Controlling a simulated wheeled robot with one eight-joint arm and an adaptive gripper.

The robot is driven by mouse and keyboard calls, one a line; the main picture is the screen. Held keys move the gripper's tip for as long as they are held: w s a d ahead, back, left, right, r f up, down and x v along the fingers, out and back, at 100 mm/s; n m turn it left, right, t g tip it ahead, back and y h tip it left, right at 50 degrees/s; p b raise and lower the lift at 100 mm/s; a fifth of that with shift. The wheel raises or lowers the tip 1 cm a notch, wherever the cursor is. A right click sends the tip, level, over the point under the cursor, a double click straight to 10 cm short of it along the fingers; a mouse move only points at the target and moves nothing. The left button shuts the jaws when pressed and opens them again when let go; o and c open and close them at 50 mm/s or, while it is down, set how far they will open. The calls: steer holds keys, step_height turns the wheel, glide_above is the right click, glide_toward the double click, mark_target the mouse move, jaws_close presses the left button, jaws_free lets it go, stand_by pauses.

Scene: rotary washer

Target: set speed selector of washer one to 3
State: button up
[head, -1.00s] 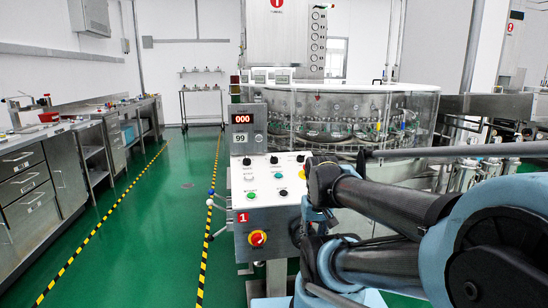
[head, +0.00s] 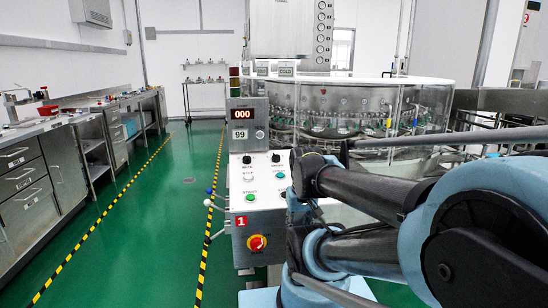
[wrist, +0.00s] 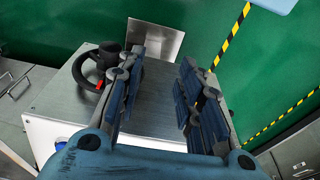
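The control panel of washer one (head: 237,174) stands in the middle of the head view, marked by a red plate with a 1 (head: 241,221). Two small black knobs, a left knob (head: 247,159) and a right knob (head: 276,158), sit along its top edge. Their lettering is too small to read, so I cannot tell which is the speed selector or its setting. My arm hides the panel's right part. My gripper (wrist: 163,62) shows in the wrist view with its two dark fingers apart and nothing between them. It is not clearly visible in the head view.
The panel also carries a green button (head: 250,197), a red emergency knob (head: 257,242) and a display reading 000 (head: 242,113). The round glass-walled washer (head: 350,105) is behind. A black handwheel (wrist: 90,68) is left of my fingers. Green floor left of the panel is clear.

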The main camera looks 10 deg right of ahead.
steer(key=o, duration=0.4)
steer(key=shift+s+r, duration=0.1)
steer(key=shift+o, duration=0.5)
steer(key=shift+w+a+r+n, duration=0.15)
steer(key=shift+r+n, duration=0.25)
steer(key=shift+r, duration=0.75)
step_height(320, 180, up, 23)
steer(key=n, duration=2)
glide_above(276, 157)
steer(key=s+d, duration=0.1)
steer(key=s, duration=0.1)
steer(key=w+f, duration=0.1)
steer(key=f, duration=0.4)
steer(key=w+f, duration=0.1)
steer(key=f, duration=0.5)
steer(key=w+f, duration=0.1)
steer(key=f, duration=0.4)
steer(key=shift+a+f, duration=0.2)
steer(key=shift+a, duration=0.05)
steer(key=c, duration=1.1)
